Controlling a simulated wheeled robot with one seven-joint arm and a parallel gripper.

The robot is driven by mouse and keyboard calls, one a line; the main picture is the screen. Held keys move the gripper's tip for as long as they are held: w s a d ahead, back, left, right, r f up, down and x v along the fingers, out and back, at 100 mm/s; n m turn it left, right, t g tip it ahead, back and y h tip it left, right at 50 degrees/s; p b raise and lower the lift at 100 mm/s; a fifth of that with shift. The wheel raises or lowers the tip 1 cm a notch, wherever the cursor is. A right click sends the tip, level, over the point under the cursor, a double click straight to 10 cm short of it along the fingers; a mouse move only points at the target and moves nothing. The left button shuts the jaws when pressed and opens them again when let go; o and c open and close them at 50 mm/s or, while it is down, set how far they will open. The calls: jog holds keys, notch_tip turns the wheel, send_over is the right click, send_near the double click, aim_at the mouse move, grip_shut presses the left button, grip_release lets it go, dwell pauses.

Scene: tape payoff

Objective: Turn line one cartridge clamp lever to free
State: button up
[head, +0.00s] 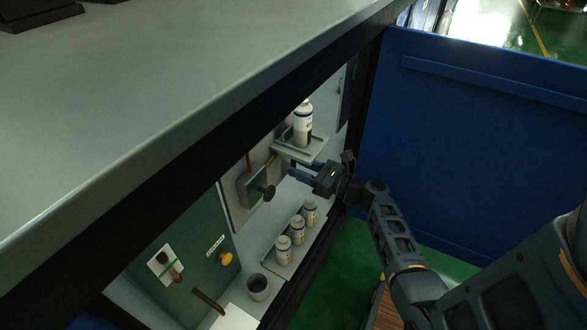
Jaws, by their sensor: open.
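A white cartridge bottle (303,122) with a dark lower band stands upright on a small grey shelf (310,152) inside the cabinet. My gripper (292,173) is just below this shelf, pointing left, with its fingers apart and nothing seen between them. The knob and the fingers look apart. I cannot make out the line one clamp lever for certain; its position cannot be told from here.
Several white bottles (283,249) stand on a lower tray beneath my gripper, near a grey cup (257,288). A green panel (196,240) at left carries a brass lever (175,273) and a yellow knob (225,258). The countertop (160,90) overhangs; an open blue door (465,150) stands right.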

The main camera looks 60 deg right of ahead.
jog(key=shift+w+d+b, duration=0.1)
jog(key=shift+w+b, duration=0.2)
jog(key=shift+w, duration=1.1)
jog(key=shift+c, duration=0.2)
grip_shut()
